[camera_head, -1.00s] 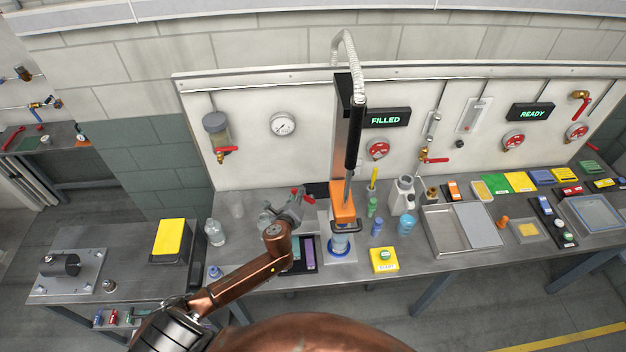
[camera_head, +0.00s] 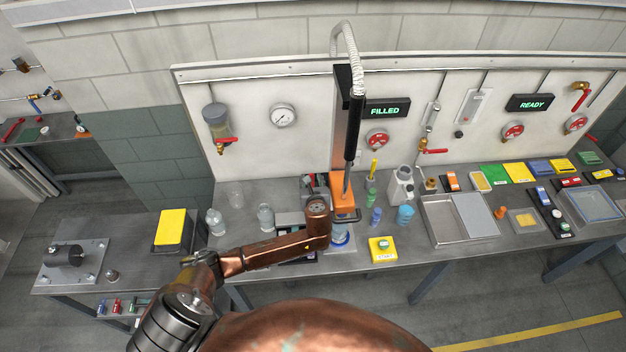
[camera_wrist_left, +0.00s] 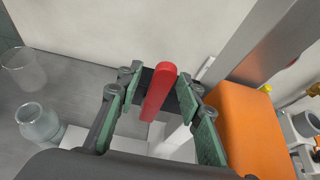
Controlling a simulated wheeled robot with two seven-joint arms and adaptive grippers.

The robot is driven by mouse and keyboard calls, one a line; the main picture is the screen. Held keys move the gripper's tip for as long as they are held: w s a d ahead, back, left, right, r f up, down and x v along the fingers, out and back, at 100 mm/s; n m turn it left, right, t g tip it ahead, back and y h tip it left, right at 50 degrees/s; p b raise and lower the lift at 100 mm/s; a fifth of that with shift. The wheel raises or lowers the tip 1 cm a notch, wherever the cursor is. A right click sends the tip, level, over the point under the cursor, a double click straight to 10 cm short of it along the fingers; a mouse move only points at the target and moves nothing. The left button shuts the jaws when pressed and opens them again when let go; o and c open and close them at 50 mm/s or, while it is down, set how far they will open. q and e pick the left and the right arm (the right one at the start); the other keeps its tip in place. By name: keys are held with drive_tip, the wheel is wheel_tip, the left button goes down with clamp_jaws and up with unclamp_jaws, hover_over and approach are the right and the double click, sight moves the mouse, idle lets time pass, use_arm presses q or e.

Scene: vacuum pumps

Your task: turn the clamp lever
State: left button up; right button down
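The red clamp lever (camera_wrist_left: 160,92) stands between the two green-padded fingers of my left gripper (camera_wrist_left: 157,105) in the left wrist view. The fingers are open, with a gap on each side of the lever. In the head view my left gripper (camera_head: 314,183) is beside the orange block (camera_head: 343,194) of the pump station, on its left. The lever is mostly hidden there by my wrist and gripper. The orange block also shows close at the right in the left wrist view (camera_wrist_left: 250,125). My right gripper is in neither view.
Glass jars (camera_head: 266,217) stand left of my gripper. A tall column (camera_head: 342,125) with a black tube rises behind the orange block. A yellow button box (camera_head: 383,250) sits at the bench front. A metal tray (camera_head: 440,229) lies to the right.

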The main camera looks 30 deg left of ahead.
use_arm(q)
drive_tip(key=shift+s, duration=0.1)
drive_tip(key=shift+v, duration=0.95)
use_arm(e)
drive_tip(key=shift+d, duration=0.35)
use_arm(q)
drive_tip(key=v, duration=0.6)
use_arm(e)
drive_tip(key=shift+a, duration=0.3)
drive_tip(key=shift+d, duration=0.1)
